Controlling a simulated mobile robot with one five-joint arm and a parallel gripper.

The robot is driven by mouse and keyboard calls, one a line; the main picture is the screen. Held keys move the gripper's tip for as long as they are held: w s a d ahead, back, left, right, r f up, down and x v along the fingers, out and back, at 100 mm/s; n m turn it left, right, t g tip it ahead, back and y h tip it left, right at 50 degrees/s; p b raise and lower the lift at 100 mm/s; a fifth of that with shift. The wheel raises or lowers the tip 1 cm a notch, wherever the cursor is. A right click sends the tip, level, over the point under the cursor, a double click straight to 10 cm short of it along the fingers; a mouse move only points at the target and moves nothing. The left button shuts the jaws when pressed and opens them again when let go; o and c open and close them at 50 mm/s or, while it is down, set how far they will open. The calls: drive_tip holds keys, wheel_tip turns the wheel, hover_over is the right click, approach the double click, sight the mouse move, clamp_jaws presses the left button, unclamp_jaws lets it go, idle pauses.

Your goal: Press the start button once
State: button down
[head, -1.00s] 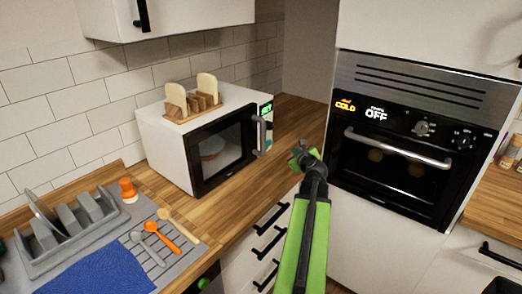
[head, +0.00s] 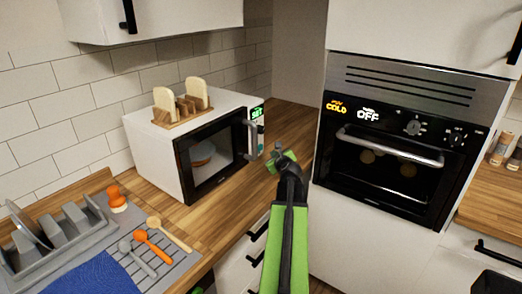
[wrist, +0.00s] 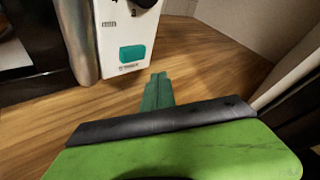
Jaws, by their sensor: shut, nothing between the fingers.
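The white microwave (head: 150,148) stands on the wooden counter with its door closed and a dark window. Its control panel (head: 257,125) is on the right of its front, with a green lit display. In the wrist view a teal button (wrist: 132,53) sits low on the white panel, below a dark knob (wrist: 145,3); its label is too small to read. My gripper (head: 277,157) is shut and empty, in front of and to the right of the panel. In the wrist view its closed fingers (wrist: 158,86) show below and right of the teal button, apart from it.
The microwave's vertical door handle (head: 251,139) sticks out just left of the panel. A rack of toast (head: 178,112) stands on top. The oven (head: 395,150) is to the right. Bare counter (head: 290,118) lies right of the microwave. A dish rack (head: 60,240) and spoons are at left.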

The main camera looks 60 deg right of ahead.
sight(261, 149)
drive_tip(key=shift+w, duration=1.75)
idle(0.7)
drive_tip(key=shift+w, duration=0.45)
drive_tip(key=shift+w, duration=0.8)
idle(0.7)
drive_tip(key=shift+s, duration=1.25)
drive_tip(key=shift+s, duration=0.1)
drive_tip(key=shift+s, duration=2.4)
